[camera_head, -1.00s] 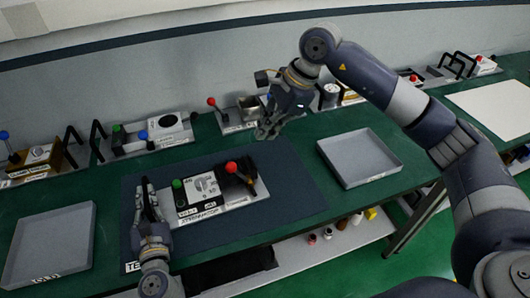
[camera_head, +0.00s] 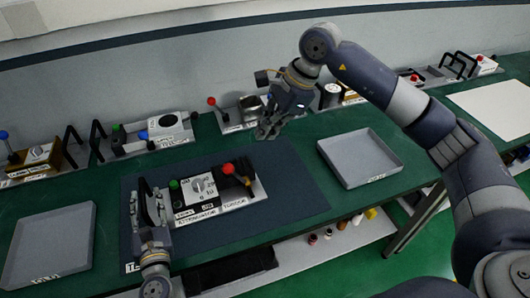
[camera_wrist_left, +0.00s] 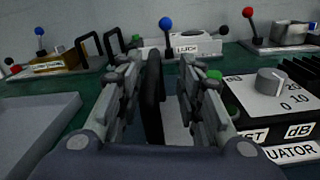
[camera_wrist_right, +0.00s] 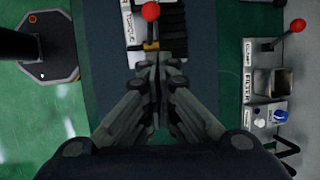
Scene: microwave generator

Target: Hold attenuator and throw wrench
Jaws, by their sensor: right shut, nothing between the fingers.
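The attenuator (camera_head: 201,191) sits on the dark mat, with a grey dial, a green knob and black fins. A red-balled lever (camera_head: 228,169) stands at its right end near a "TORQUE" label; this seems to be the wrench. The lever also shows in the right wrist view (camera_wrist_right: 150,12). My left gripper (camera_head: 153,193) is open at the attenuator's left end. In the left wrist view a black upright handle (camera_wrist_left: 152,95) stands between its fingers, closer to the left one. My right gripper (camera_head: 265,131) is shut and empty, above the mat beyond the lever.
Grey trays stand on the left (camera_head: 50,245) and the right (camera_head: 360,158) of the green bench. Several labelled devices with levers and handles line the wall, among them one with a blue knob (camera_head: 166,128). Small bottles stand on a shelf below (camera_head: 342,224).

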